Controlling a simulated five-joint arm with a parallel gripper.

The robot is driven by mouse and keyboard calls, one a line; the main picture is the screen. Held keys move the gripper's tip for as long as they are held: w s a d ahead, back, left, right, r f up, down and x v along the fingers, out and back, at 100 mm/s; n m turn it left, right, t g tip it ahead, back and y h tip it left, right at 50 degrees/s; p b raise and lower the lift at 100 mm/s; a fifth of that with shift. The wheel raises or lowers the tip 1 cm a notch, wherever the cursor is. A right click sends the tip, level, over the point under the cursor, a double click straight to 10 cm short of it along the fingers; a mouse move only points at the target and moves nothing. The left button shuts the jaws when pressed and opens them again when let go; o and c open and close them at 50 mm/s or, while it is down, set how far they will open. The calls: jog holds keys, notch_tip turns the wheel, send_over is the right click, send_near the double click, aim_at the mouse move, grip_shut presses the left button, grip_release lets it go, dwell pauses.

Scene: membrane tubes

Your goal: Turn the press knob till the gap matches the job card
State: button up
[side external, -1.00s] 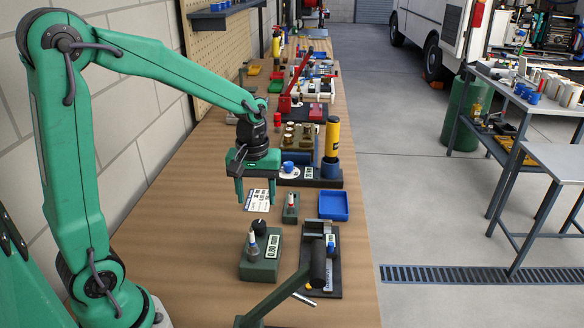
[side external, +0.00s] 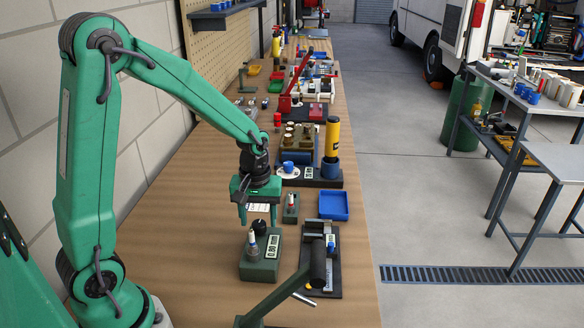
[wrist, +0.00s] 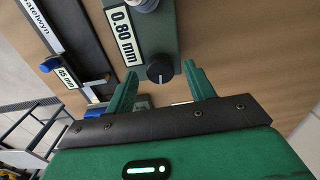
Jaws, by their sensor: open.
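The press (side external: 258,268) is a green block on the bench with a silver post and a display (side external: 272,246) reading 0.80 mm; the display also shows in the wrist view (wrist: 124,36). Its black press knob (side external: 259,228) stands upright at the block's far end. In the wrist view the knob (wrist: 160,67) has a white pointer line. My gripper (side external: 258,219) is open, pointing down just above and beyond the knob. In the wrist view the knob appears between the finger tips, apart from both. The white job card (side external: 258,207) is partly hidden behind my gripper; its text is unreadable.
Bare bench lies left of the press.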

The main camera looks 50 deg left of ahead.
jog(key=shift+f, duration=0.5)
jog(key=c, duration=1)
jog(key=shift+m, duration=0.7)
jog(key=o, duration=1)
